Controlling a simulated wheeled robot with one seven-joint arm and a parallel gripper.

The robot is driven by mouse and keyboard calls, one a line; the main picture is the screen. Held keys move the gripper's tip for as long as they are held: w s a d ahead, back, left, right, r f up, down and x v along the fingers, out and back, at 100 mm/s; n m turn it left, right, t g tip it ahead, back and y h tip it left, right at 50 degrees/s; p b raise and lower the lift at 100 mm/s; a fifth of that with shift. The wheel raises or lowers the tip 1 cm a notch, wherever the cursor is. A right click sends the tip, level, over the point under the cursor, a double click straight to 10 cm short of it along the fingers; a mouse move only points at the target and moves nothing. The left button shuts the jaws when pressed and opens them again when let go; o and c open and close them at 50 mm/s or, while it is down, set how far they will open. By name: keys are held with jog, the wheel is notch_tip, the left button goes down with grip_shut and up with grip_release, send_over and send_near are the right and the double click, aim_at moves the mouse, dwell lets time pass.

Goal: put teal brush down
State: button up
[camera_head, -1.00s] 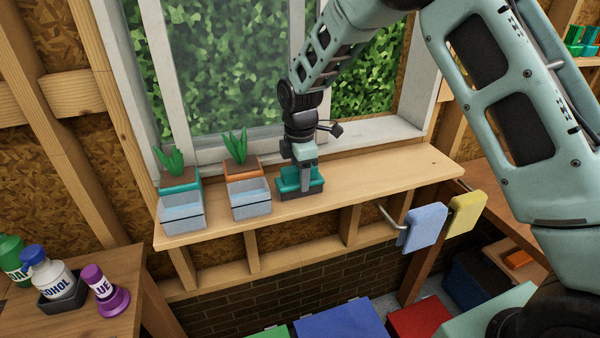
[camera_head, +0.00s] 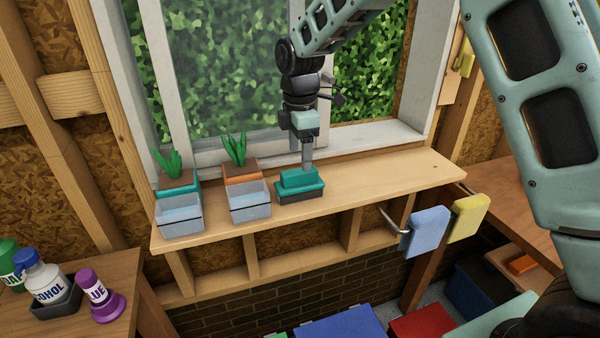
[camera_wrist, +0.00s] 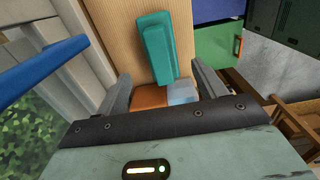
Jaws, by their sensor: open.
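The teal brush (camera_head: 298,181) sits upright on the wooden window shelf (camera_head: 385,180), right of the two planters. A dark layer shows beneath its teal top; I cannot tell whether this is bristles or a holder. My gripper (camera_head: 307,166) is just above and behind the brush, apart from it. In the wrist view, the brush (camera_wrist: 157,48) lies beyond my spread, empty fingers (camera_wrist: 162,88).
Two potted plants (camera_head: 178,182) (camera_head: 242,171) stand on the shelf behind clear-grey bins (camera_head: 180,222) (camera_head: 250,208). Blue (camera_head: 428,230) and yellow (camera_head: 469,217) cloths hang at the right. Bottles stand on the lower-left bench (camera_head: 85,290). The shelf's right part is clear.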

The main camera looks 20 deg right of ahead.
aim_at(300, 170)
notch_tip(300, 170, up, 4)
jog(key=s+a+m+y, duration=0.1)
jog(key=s+a+m, duration=0.5)
jog(key=s, duration=1)
jog(key=s+f+m, duration=0.2)
jog(key=s, duration=0.7)
jog(key=s+f+m, duration=0.2)
jog(key=s, duration=0.8)
jog(key=shift+a, duration=0.2)
